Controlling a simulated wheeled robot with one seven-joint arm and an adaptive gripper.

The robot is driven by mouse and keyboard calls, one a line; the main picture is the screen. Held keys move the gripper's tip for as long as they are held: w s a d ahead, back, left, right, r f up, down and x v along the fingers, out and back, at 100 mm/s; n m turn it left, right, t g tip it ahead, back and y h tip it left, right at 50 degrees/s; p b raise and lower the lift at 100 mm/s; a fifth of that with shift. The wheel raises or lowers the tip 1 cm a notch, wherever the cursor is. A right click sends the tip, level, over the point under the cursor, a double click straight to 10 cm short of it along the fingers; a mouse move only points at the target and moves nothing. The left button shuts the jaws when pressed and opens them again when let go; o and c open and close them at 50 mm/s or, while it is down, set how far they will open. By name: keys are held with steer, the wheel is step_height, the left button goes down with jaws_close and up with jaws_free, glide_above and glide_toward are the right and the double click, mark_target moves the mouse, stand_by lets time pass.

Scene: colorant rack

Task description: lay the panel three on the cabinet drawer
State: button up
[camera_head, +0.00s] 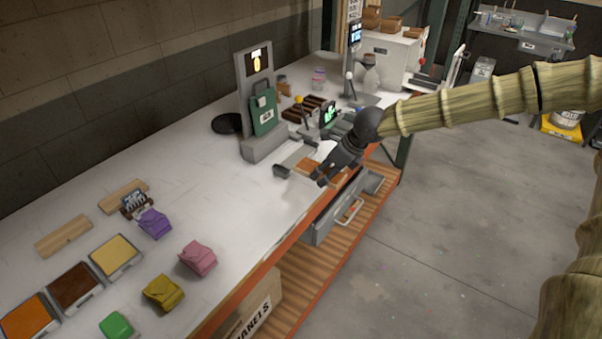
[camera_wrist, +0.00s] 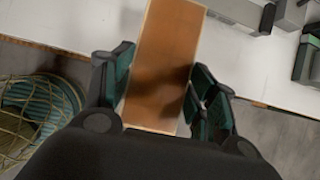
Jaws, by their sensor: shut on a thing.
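My gripper (camera_head: 324,174) is above the right front edge of the white workbench. It is shut on a flat orange-brown wooden panel (camera_wrist: 168,50), which lies between the two fingers in the wrist view. The panel also shows in the head view (camera_head: 310,168), partly behind the gripper. No number is readable on it. The grey cabinet drawer (camera_head: 328,224) with a light handle is under the bench edge, below and slightly right of my gripper. It appears pulled out, but its inside is mostly hidden.
Two pale wooden boards (camera_head: 63,236) lie on the workbench (camera_head: 210,150) at the left. Coloured pouches (camera_head: 198,257) and square trays (camera_head: 116,257) are at the front left. The floor (camera_head: 450,220) at right is clear.

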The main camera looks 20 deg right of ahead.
mark_target(301, 166)
steer(key=w+a, duration=0.1)
steer(key=a, duration=0.1)
steer(key=w+a+p, duration=0.1)
steer(key=w+a, duration=0.1)
steer(key=w+a+f, duration=0.1)
steer(key=w+a, duration=0.1)
steer(key=shift+w+p, duration=0.2)
steer(key=shift+p, duration=0.2)
steer(key=shift+f+p, duration=0.6)
steer(key=shift+f, duration=1.05)
steer(key=shift+f, duration=0.1)
steer(key=o, duration=1)
steer(key=shift+o, duration=0.2)
